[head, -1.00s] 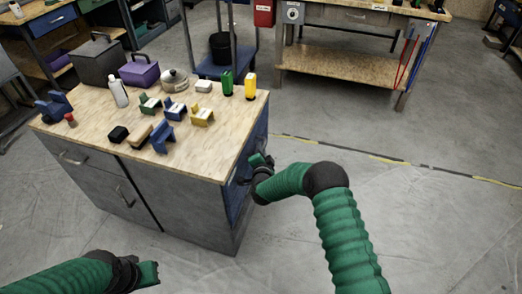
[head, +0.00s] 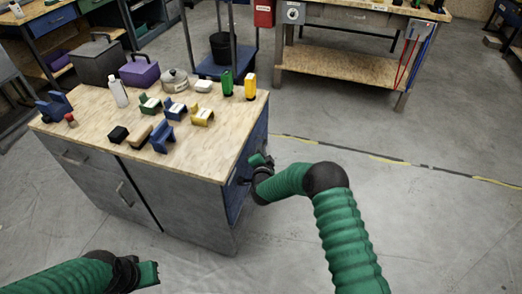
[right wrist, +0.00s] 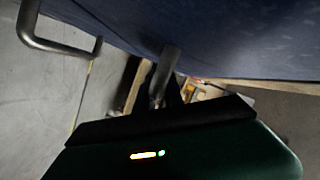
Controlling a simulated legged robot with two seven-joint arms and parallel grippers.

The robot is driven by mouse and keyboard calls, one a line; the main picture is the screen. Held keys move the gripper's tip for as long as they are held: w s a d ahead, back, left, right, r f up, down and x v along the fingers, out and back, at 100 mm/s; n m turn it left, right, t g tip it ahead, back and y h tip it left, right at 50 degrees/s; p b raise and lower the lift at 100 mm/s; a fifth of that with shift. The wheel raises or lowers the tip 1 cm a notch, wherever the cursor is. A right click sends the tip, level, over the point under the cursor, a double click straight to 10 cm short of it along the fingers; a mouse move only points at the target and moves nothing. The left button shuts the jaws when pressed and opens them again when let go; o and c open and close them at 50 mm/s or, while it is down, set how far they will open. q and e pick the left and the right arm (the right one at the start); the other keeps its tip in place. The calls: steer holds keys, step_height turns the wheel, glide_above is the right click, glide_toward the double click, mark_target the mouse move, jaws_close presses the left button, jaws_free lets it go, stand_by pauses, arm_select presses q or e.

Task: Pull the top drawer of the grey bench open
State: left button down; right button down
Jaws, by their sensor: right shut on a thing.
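The grey bench (head: 185,205) has a wooden top and a blue drawer side (head: 247,172) facing right. My right gripper (head: 261,165) is at the upper part of that blue side, and its arm partly hides the drawer front. In the right wrist view, the gripper (right wrist: 165,92) is shut on a dark handle bar (right wrist: 168,62) beside the blue front (right wrist: 220,40). Another bar handle (right wrist: 62,46) stands free at the left of that view. No drawer gap shows clearly. My left gripper (head: 156,274) is low at left, away from the bench, its jaws unclear.
Blocks, a bottle (head: 118,91), a purple box (head: 139,72) and a pot (head: 174,79) stand on the bench top. Green (head: 227,84) and yellow (head: 250,86) items are near its right corner. Floor right of the bench is clear up to another workbench (head: 345,80).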

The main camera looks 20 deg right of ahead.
steer(key=shift+s+f, duration=0.1)
steer(key=shift+f, duration=0.05)
steer(key=s+d+p, duration=0.2)
steer(key=s+d, duration=0.7)
steer(key=d, duration=0.5)
steer(key=s+d+p, duration=0.2)
steer(key=s+d, duration=0.8)
steer(key=d, duration=0.3)
steer(key=shift+d+p, duration=0.3)
steer(key=shift+d, duration=0.1)
steer(key=c, duration=1.5)
jaws_free()
steer(key=shift+w, duration=0.15)
steer(key=shift+o, duration=0.2)
